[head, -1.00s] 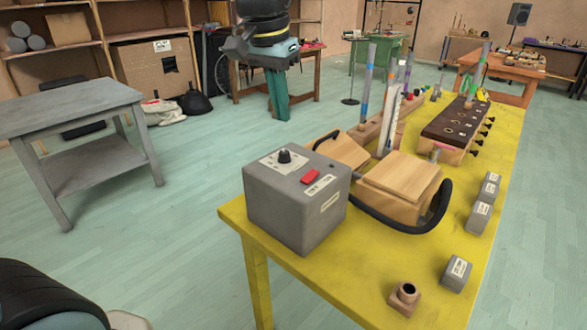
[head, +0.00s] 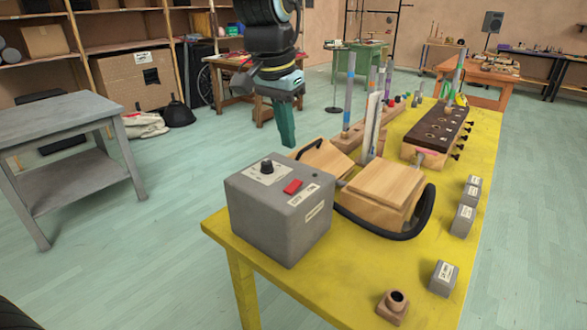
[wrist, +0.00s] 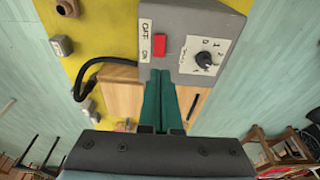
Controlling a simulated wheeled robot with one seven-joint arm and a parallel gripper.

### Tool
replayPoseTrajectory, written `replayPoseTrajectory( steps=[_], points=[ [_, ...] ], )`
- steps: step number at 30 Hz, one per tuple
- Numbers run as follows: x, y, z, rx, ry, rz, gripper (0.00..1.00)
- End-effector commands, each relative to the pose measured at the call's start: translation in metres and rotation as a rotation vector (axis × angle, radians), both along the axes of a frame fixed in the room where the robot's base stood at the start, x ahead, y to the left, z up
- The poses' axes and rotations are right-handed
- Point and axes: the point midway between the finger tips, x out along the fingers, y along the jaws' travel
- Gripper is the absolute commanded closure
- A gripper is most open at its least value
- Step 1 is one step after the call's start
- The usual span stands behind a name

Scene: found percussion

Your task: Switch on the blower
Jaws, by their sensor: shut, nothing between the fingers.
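The blower is a grey box (head: 279,222) on the near left corner of the yellow table. On its top are a red switch (head: 292,187) and a black knob (head: 267,166) on a white dial plate. In the wrist view the red switch (wrist: 160,46) lies beside labels reading OFF and ON, and the knob (wrist: 205,59) is to its right. I cannot tell which way the switch is set. My gripper (head: 290,146) is shut and empty, its green fingers pointing down, above and behind the box. In the wrist view its fingertips (wrist: 160,73) appear just short of the switch.
A wooden bellows-like box (head: 385,187) with a black hose (head: 424,215) stands right of the blower. Upright tubes (head: 348,95) rise behind it. Small grey blocks (head: 444,278) line the table's right side. A grey side table (head: 60,112) stands apart at left.

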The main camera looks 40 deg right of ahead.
Motion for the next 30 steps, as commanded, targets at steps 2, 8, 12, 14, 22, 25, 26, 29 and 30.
replayPoseTrajectory(
  steps=[2,8,12,14,22,25,26,29,30],
  points=[
    [0.0,-0.003,-0.017,0.006,0.004,0.0,1.0],
    [0.002,-0.01,-0.055,0.006,0.002,-0.001,1.0],
    [0.003,-0.015,-0.075,0.004,0.003,-0.001,1.0],
    [0.004,-0.016,-0.081,0.002,0.002,-0.001,1.0],
    [0.005,-0.019,-0.092,0.0,0.001,0.0,1.0],
    [0.005,-0.019,-0.092,0.0,0.001,0.0,1.0],
    [0.005,-0.019,-0.092,0.0,0.001,0.0,1.0],
    [0.005,-0.019,-0.092,0.0,0.001,0.0,1.0],
    [0.005,-0.019,-0.092,0.003,0.002,0.0,1.0]
  ],
)
